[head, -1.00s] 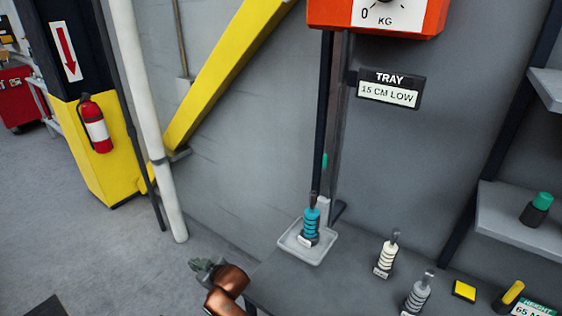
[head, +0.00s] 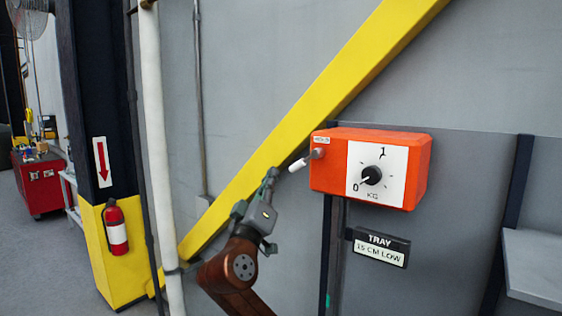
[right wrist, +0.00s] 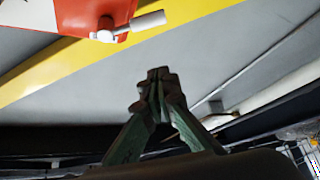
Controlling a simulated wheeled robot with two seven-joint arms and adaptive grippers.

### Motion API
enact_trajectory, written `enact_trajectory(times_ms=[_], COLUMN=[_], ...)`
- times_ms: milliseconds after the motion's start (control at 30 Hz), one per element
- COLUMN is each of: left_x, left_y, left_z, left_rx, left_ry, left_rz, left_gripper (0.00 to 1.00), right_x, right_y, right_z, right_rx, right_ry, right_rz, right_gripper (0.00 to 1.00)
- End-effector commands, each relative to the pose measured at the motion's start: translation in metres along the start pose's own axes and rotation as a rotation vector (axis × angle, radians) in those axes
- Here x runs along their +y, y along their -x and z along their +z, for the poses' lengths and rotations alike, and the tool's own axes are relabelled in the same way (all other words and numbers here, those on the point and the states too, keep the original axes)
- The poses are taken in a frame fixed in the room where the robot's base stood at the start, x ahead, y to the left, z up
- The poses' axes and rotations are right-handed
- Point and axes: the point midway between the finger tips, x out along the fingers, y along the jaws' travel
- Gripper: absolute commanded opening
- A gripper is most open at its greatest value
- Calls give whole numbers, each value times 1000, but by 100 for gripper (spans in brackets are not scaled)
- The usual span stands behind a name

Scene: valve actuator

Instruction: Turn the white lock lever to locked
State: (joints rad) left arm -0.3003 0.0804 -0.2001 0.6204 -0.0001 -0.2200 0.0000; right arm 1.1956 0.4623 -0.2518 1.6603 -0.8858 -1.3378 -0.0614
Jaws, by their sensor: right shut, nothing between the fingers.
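The white lock lever (head: 298,164) sticks out from the left end of the orange box (head: 421,170), its handle slanting down and left. In the right wrist view the lever (right wrist: 146,22) is at the top, beside the box's red-orange face (right wrist: 75,14). My right gripper (head: 271,174) is shut and empty, pointing up, to the left of the lever and slightly below it. A gap separates its fingertips from the handle. The closed fingertips also show in the right wrist view (right wrist: 157,78). My left gripper is not in view.
A dial (head: 371,175) on the box's white face points near 0. A TRAY 15 CM LOW sign (head: 380,248) hangs below. A yellow diagonal beam (head: 310,105) runs behind my gripper. A grey shelf (head: 535,265) is at right, a fire extinguisher (head: 116,228) at left.

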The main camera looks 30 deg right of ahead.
Motion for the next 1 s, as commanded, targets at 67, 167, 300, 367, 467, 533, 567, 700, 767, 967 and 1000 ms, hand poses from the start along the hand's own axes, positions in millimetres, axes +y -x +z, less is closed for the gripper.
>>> enact_trajectory(times_ms=[67,167,300,367,467,533,567,700,767,967,1000], left_x=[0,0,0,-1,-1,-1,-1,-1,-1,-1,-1], left_y=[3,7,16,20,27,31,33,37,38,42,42], left_z=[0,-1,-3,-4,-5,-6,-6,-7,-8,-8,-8], left_rx=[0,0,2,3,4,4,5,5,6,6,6], left_ry=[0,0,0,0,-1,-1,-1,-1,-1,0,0], left_rz=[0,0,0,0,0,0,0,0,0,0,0], left_gripper=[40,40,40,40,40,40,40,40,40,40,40], right_x=[5,5,6,6,6,5,5,2,2,2,2], right_y=[-7,-19,-47,-59,-78,-90,-95,-95,-92,-87,-86], right_z=[-1,0,-1,-1,-1,-2,-2,14,20,36,37], right_rx=[-3,-5,-4,-4,-4,-2,-2,-1,0,-1,-1], right_ry=[2,4,4,4,3,4,2,2,2,2,1], right_rz=[10,9,9,8,8,7,7,3,3,4,4], right_gripper=[0,0,0,0,0,0,0,0,0,0,0])
